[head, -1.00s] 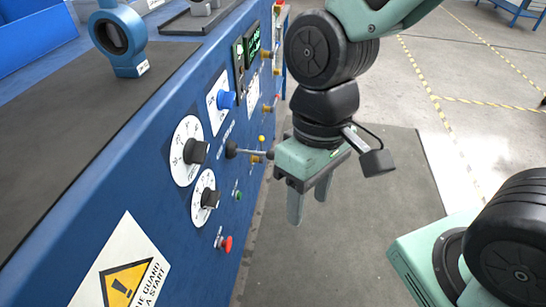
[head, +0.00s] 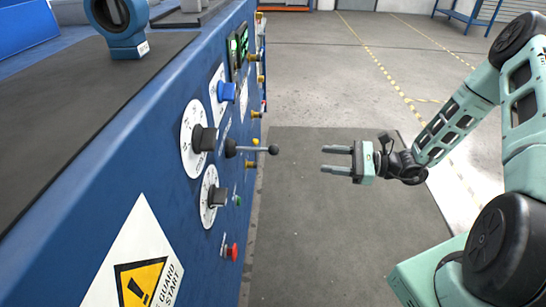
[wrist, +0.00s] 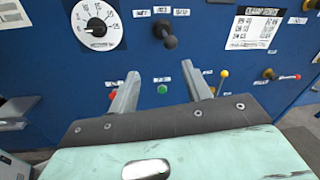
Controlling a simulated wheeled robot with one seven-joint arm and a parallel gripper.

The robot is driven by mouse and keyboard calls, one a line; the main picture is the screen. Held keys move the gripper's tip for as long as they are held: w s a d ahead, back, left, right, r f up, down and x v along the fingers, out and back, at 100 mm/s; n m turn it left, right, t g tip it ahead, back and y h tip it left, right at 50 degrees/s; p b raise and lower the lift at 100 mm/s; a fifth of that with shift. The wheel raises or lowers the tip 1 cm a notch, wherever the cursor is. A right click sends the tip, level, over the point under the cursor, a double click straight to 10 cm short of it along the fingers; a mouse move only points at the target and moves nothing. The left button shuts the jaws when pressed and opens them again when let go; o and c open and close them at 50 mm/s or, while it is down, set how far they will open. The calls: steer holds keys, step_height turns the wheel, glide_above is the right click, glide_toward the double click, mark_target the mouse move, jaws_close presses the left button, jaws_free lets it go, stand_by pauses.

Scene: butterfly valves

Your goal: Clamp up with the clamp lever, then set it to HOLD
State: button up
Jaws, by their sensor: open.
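The likely clamp lever is a grey rod with a black ball (head: 273,149), standing straight out from the blue panel in the head view. In the wrist view it is seen almost end-on as a dark knob (wrist: 168,41), under three small white labels too small to read. My gripper (head: 325,159) is open and empty, to the right of the lever's ball and apart from it, with its fingers pointing at the panel. In the wrist view its two fingers (wrist: 160,72) spread below the lever knob.
A dial (wrist: 97,25) with a black knob is left of the lever. A red button (head: 232,252), a green button (wrist: 162,88) and a yellow-ball lever (wrist: 222,78) are lower on the panel. The floor beside the panel is clear.

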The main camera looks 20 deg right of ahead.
steer(key=d+m, duration=0.1)
steer(key=t, duration=0.1)
glide_toward(274, 150)
steer(key=x, duration=0.7)
steer(key=w+f+x, duration=0.1)
steer(key=x, duration=0.2)
steer(key=shift+w+d+p, duration=0.15)
steer(key=shift+d+p, duration=0.05)
steer(key=shift+p, duration=0.15)
